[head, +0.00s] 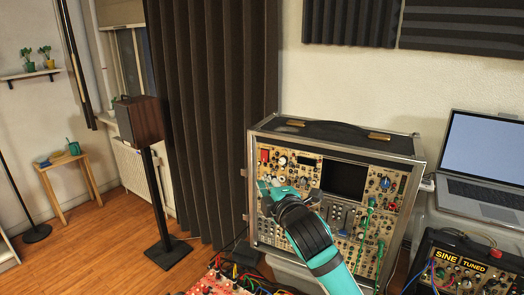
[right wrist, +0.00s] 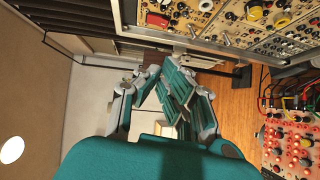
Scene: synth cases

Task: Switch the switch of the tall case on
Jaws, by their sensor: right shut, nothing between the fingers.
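The tall case (head: 345,180) stands upright by the wall, with a metal frame, a black top and a panel of knobs, jacks and a dark screen. A red part (head: 264,156), which looks like its switch, is at the panel's upper left; it also shows at the top of the right wrist view (right wrist: 158,20). Whether it is on or off is too small to tell. My right gripper (head: 265,189) is shut and empty, in front of the panel's left edge, below the red part. In the right wrist view, its fingers (right wrist: 176,92) appear beside the case; contact is unclear. My left gripper is out of view.
A laptop (head: 485,160) and a smaller case marked SINE TUNED (head: 462,262) are at the right. A speaker on a stand (head: 140,120) and a dark curtain (head: 215,110) are left.

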